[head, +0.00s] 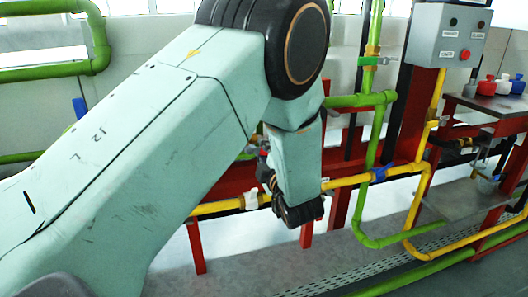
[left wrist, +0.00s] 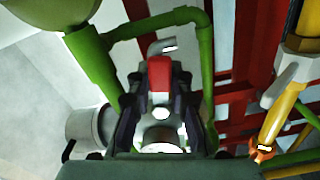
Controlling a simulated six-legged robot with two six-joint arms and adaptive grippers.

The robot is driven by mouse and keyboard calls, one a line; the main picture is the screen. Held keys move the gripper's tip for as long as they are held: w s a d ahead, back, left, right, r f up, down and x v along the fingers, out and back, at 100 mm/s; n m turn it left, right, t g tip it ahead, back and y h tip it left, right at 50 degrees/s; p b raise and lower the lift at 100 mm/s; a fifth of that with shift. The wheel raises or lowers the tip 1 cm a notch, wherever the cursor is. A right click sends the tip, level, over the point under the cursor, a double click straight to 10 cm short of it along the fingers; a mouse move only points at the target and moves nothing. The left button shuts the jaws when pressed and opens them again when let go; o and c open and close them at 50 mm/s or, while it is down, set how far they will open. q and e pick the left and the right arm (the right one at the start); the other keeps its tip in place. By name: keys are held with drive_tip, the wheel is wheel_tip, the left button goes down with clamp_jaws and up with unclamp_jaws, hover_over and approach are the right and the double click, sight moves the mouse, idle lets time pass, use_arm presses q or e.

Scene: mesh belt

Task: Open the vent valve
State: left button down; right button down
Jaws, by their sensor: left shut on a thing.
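In the left wrist view a red valve handle (left wrist: 159,74) stands upright in the middle, with a grey metal lever end (left wrist: 163,46) just above it. My left gripper (left wrist: 158,95) has its dark fingers on both sides of the red handle and is shut on it. Below the handle, between the fingers, is a round pale metal part (left wrist: 160,136). In the head view my left arm reaches down among the pipes, and its own links hide most of the gripper and the valve. My right gripper is in neither view.
Green pipe (left wrist: 207,60) bends close around the gripper. Yellow pipe (head: 345,182) runs past the arm, with a blue valve handle (head: 381,172). A grey control box (head: 449,38) with a red button hangs at upper right. A shelf (head: 490,103) holds small containers.

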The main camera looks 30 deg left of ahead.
use_arm(q)
drive_tip(key=shift+w+r+n+b, duration=0.1)
drive_tip(key=shift+r+n+b, duration=0.4)
drive_tip(key=shift+n, duration=1)
drive_tip(key=shift+r, duration=0.15)
drive_tip(key=c, duration=1.2)
unclamp_jaws()
